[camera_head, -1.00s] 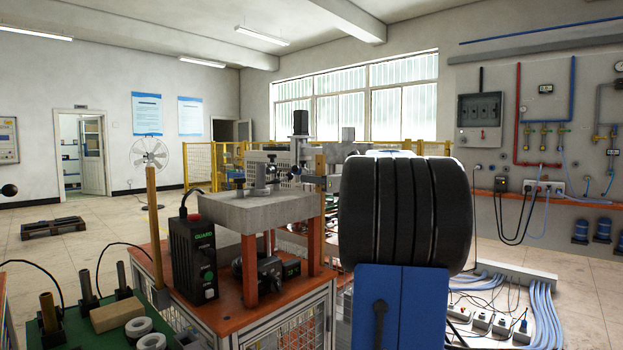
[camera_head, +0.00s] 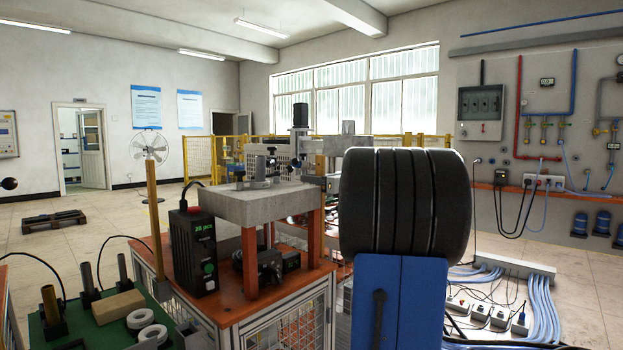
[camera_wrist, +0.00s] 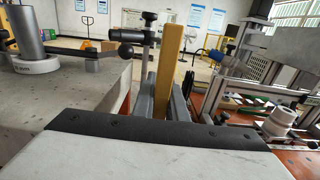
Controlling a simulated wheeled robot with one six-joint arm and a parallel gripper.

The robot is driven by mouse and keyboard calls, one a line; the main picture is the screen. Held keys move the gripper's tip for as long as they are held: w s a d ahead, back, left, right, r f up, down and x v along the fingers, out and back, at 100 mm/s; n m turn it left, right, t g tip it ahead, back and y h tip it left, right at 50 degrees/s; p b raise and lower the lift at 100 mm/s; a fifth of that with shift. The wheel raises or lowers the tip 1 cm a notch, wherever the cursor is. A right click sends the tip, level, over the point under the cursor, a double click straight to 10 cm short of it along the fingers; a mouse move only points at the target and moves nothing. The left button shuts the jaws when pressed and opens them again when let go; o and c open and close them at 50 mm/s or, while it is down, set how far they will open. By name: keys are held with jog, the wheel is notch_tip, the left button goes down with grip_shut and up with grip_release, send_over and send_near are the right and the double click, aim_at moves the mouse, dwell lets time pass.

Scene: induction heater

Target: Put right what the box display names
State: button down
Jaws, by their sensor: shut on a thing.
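The black box (camera_head: 193,252) stands upright on the orange bench beside the grey slab. Its display (camera_head: 203,224) shows small green text that looks like "28 pcs"; I cannot read it surely. My gripper (camera_wrist: 164,88) is shut on an upright yellow-brown bar (camera_wrist: 170,60), with grey fingers at both sides of it. In the head view the bar (camera_head: 320,167) shows right of the slab, and my arm hides part of the gripper. A clamp with a lever and black ball knob (camera_wrist: 126,50) stands on the slab (camera_wrist: 65,95), close to the bar.
The bench (camera_head: 215,312) has orange legs under the slab. A green table (camera_head: 92,325) at lower left carries a tan block (camera_head: 118,307), white rings (camera_head: 140,318) and upright rods. A wooden post (camera_head: 152,220) rises at the bench's left corner. Floor beyond is mostly clear.

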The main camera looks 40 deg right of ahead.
jog(key=c, duration=1.7)
grip_release()
jog(key=shift+r, duration=0.1)
